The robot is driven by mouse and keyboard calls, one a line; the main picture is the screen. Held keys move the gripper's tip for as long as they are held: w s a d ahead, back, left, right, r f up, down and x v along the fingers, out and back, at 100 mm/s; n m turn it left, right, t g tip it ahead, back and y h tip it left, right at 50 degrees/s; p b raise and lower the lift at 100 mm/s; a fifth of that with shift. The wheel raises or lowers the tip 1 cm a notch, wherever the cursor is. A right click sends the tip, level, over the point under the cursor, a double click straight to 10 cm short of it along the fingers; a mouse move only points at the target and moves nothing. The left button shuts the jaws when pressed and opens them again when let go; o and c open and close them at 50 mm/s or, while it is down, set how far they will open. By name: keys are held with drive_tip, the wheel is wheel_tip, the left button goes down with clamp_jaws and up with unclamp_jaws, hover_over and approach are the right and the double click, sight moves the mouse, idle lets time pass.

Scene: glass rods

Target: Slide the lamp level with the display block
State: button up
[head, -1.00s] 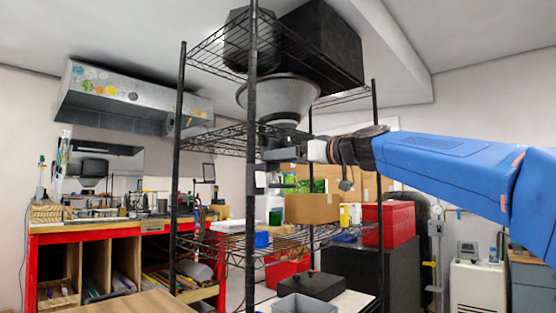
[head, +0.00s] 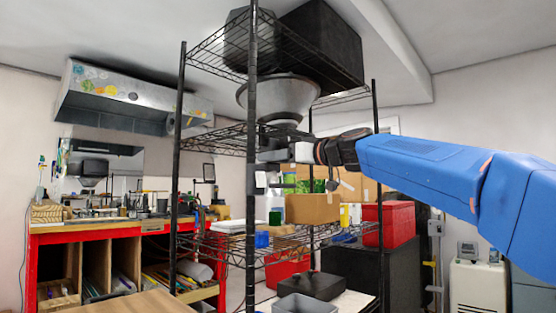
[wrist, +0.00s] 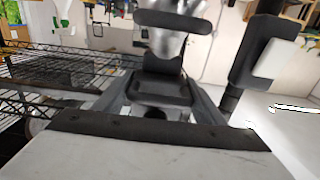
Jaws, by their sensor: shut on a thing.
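My gripper (head: 278,150) reaches in from the right at the black wire rack's front post, just below a wide grey flared bowl. In the wrist view my gripper (wrist: 158,100) is shut on a small dark fitting (wrist: 160,88), which I take to be the lamp; its outline is partly hidden by the fingers. A pale block (wrist: 278,58) in a dark holder stands to the right in the wrist view. It may be the display block, but I cannot tell for sure. A small pale block (head: 260,182) also shows by the post in the head view.
The rack post (head: 251,215) stands close to my gripper, with wire shelves around it. The flared bowl (head: 279,97) is just above. A cardboard box (head: 312,208) and red box (head: 390,224) stand behind and below. A red workbench (head: 95,234) is at left.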

drive_tip(key=w+d, duration=1.3)
drive_tip(key=w, duration=0.3)
drive_tip(key=shift+w, duration=0.3)
drive_tip(key=o, duration=1.5)
drive_tip(key=shift+s+d, duration=0.1)
drive_tip(key=v, duration=1.7)
drive_tip(key=shift+s+f, duration=0.1)
